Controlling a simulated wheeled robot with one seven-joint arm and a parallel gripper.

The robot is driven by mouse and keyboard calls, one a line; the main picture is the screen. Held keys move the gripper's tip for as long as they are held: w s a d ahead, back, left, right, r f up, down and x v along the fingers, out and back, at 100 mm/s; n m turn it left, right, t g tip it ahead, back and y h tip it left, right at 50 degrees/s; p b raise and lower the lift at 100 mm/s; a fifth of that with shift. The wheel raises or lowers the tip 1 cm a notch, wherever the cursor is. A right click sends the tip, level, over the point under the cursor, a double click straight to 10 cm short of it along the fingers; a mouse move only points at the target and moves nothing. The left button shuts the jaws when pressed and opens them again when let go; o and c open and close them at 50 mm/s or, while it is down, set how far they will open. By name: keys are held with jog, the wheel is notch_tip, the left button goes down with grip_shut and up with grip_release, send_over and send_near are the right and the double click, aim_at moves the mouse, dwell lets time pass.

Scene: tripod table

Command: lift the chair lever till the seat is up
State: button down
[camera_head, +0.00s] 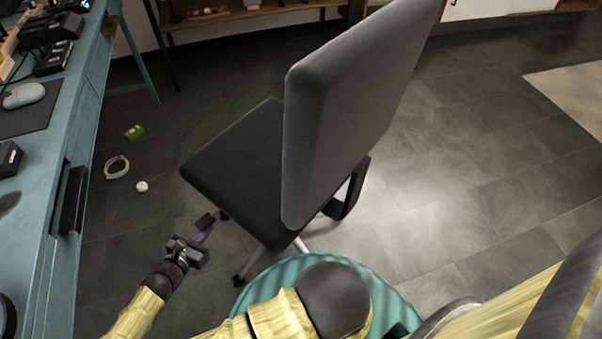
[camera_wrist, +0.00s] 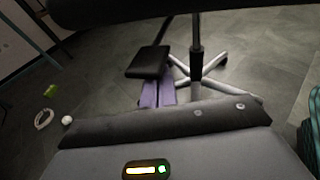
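The office chair has a dark seat (camera_head: 235,165) and a tall grey backrest (camera_head: 345,110). Its lever ends in a flat black paddle (camera_head: 206,220), which sticks out below the seat's near left edge. In the wrist view the paddle (camera_wrist: 148,63) hangs on a thin rod under the dark seat underside (camera_wrist: 140,12). My gripper (camera_head: 204,234) is at the paddle. Its two purple fingers (camera_wrist: 157,93) lie close side by side, seemingly shut with nothing between them. The paddle covers their tips, so the fingers appear to be under it; contact cannot be told.
The chair's column and star base (camera_wrist: 196,68) stand behind the paddle. A teal desk (camera_head: 85,100) runs along the left. A green item (camera_head: 134,132), a white ring (camera_head: 116,167) and a white ball (camera_head: 142,186) lie on the floor between.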

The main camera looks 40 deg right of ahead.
jog(key=shift+f, duration=0.1)
jog(key=shift+f+b, duration=0.6)
jog(key=shift+f, duration=0.8)
